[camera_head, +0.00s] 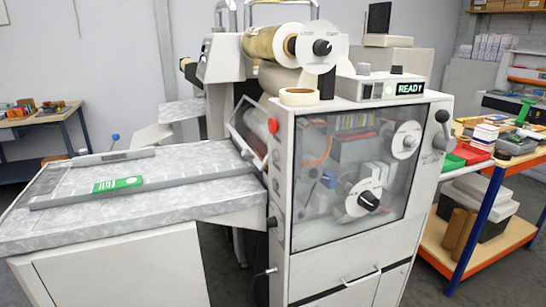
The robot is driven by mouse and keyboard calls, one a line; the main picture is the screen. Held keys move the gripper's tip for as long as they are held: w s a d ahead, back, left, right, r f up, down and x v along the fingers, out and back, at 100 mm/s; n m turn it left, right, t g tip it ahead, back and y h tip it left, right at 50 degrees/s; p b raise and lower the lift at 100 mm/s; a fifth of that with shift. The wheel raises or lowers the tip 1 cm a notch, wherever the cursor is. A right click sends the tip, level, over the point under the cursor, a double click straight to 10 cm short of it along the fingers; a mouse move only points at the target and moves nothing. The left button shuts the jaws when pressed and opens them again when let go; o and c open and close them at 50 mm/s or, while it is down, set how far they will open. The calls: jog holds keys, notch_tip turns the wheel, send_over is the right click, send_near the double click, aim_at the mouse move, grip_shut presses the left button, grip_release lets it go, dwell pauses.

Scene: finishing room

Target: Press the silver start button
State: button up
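The finishing machine (430,150) stands in the middle of the camera_head view, with a grey-white body and a clear front door (345,215). On its upper front edge is a small control strip (377,91) beside a lit display (410,88) reading "READY". The strip holds a few small round buttons, some pale or silvery; they are too small to tell surely which is the silver start button. My gripper is not in view.
A red button (273,125) sits on the machine's left front edge. A feed table (110,225) with a green-labelled guide extends left. A tape roll (299,97) lies on top.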

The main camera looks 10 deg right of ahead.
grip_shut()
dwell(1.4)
